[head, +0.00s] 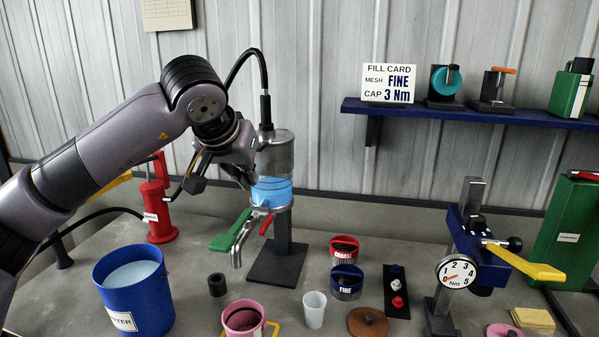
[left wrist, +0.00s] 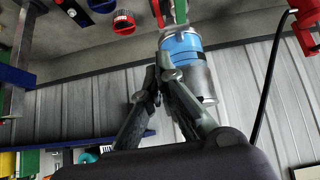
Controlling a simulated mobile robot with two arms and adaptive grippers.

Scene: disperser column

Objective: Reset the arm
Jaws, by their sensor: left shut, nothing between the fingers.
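My left arm reaches in from the left in the head view. Its gripper (head: 246,180) is just left of the upper disperser column (head: 277,150), a grey metal cylinder with a glowing blue section below. In the left wrist view the gripper (left wrist: 160,68) is shut and empty, its fingertips overlapping the picture of the column (left wrist: 182,44). I cannot tell whether they touch it. A green-handled valve (head: 231,232) and a spout sit under the column. My right gripper is in neither view.
A blue water bucket (head: 128,296), red pump (head: 158,208), pink mug (head: 243,318), white cup (head: 314,309) and COARSE (head: 344,248) and FINE (head: 346,283) caps stand on the bench. A torque gauge (head: 457,274) is right. A blue shelf (head: 470,112) runs along the wall.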

